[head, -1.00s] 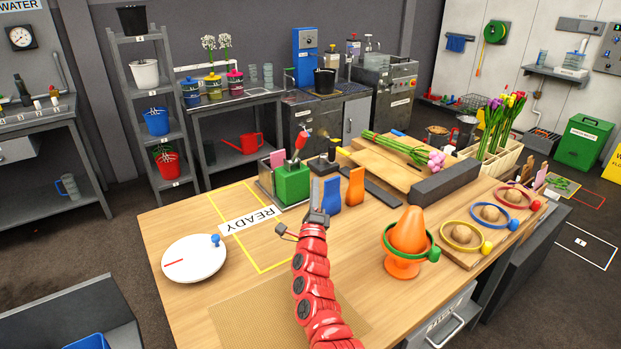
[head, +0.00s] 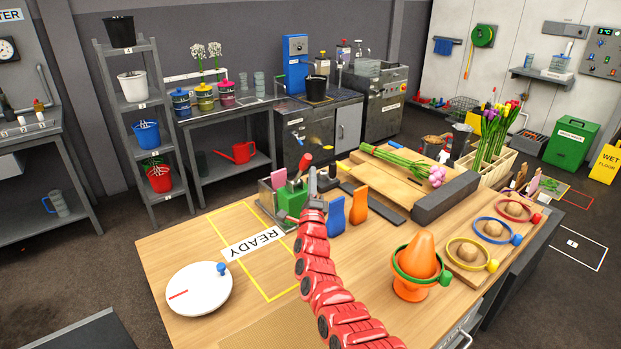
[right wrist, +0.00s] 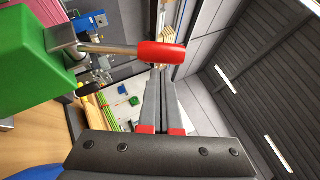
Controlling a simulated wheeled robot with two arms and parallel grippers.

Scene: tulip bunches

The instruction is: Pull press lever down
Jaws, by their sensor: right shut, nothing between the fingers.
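The press is a green block (head: 292,202) at the back left of the wooden table, beside the yellow-outlined READY area. Its lever has a metal rod and a red handle (head: 305,161), raised and leaning to the right. In the right wrist view the red handle (right wrist: 162,53) lies across the picture just beyond my fingertips. My right gripper (head: 312,174) is shut and empty, right at the handle; I cannot tell whether it touches. The green block also shows in the right wrist view (right wrist: 28,60). My left gripper is not in view.
Blue (head: 337,214) and orange (head: 359,203) upright pieces stand just right of my gripper. A dark grey block (head: 445,196) and a board with a tulip bunch (head: 405,163) lie farther right. A white disc (head: 199,289) and an orange cone (head: 421,257) stand nearer.

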